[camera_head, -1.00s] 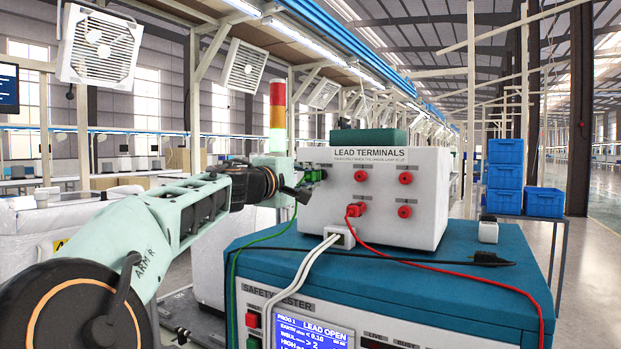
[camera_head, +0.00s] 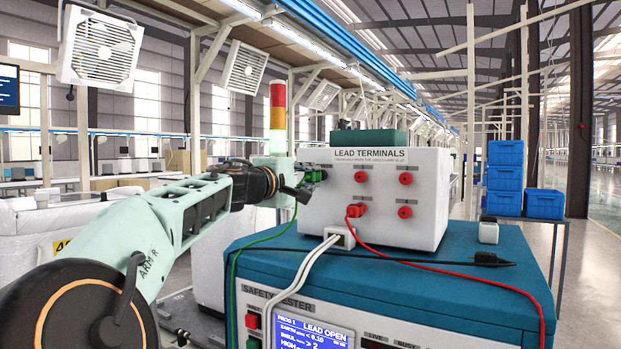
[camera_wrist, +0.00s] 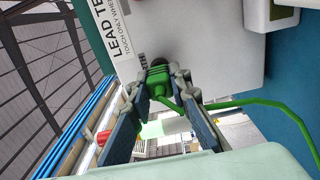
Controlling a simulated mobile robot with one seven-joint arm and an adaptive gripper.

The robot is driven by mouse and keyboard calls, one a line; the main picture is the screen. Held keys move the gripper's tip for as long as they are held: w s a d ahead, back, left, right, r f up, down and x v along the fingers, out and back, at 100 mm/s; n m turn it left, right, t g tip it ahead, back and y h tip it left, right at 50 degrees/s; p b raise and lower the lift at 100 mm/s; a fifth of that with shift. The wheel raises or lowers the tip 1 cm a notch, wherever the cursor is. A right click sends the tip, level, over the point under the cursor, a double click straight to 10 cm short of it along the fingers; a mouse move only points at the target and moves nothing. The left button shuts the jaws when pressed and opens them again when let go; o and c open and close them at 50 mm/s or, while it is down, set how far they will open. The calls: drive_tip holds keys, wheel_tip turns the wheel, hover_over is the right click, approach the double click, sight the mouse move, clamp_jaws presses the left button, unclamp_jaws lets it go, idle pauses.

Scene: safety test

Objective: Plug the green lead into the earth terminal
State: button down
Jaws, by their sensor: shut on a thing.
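The white lead terminals box (camera_head: 322,212) stands on the blue-topped safety tester (camera_head: 450,282). My gripper (camera_head: 306,182) is at the upper left of its front face. In the wrist view my gripper (camera_wrist: 162,82) is shut on the green plug (camera_wrist: 158,80) of the green lead (camera_wrist: 255,102). The plug points at a dark round socket (camera_wrist: 158,62) on the labelled face, very close to or touching it; I cannot tell how deep it sits. In the head view the green lead (camera_head: 262,240) hangs down left of the tester.
A red plug (camera_head: 356,210) with a red lead sits in the box's face among several red terminals (camera_head: 405,178). White cables (camera_head: 312,262) and a black probe (camera_head: 490,259) lie on the tester. Its screen (camera_head: 312,335) reads LEAD OPEN. A signal tower (camera_head: 278,118) stands behind.

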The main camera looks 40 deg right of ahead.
drive_tip(key=shift+w+d, duration=0.15)
drive_tip(key=shift+d, duration=0.35)
drive_tip(key=c, duration=1.7)
unclamp_jaws()
drive_tip(key=shift+a, duration=0.1)
drive_tip(key=shift+v, duration=5.9)
drive_tip(key=shift+a, duration=0.1)
